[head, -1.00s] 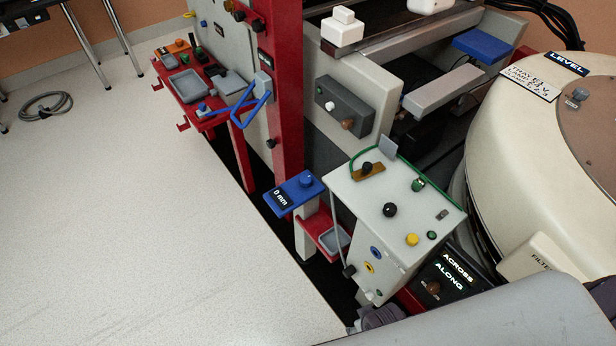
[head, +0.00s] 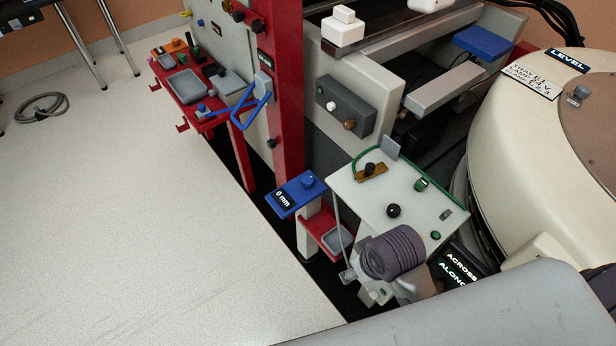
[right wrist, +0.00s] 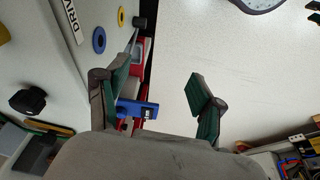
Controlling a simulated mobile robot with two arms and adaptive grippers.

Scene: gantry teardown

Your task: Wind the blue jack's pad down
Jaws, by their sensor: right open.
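The blue jack (head: 297,193) is a blue block with a "0 mm" display and a round blue knob (head: 307,181) on top. It sits on a pale post near the machine's front edge. It also shows in the right wrist view (right wrist: 138,109), partly behind one finger. My right gripper (right wrist: 156,76) is open and empty, its green-padded fingers apart. In the head view its dark ribbed wrist is over the front corner of the white box, right of and below the jack; the fingers cannot be made out there. The jack's pad cannot be made out. My left gripper is not in view.
The white control box (head: 385,195) with knobs stands right of the jack. A small red tray (head: 322,226) is just below it. A red column (head: 287,90) rises behind, with a blue handle (head: 252,103) beside it.

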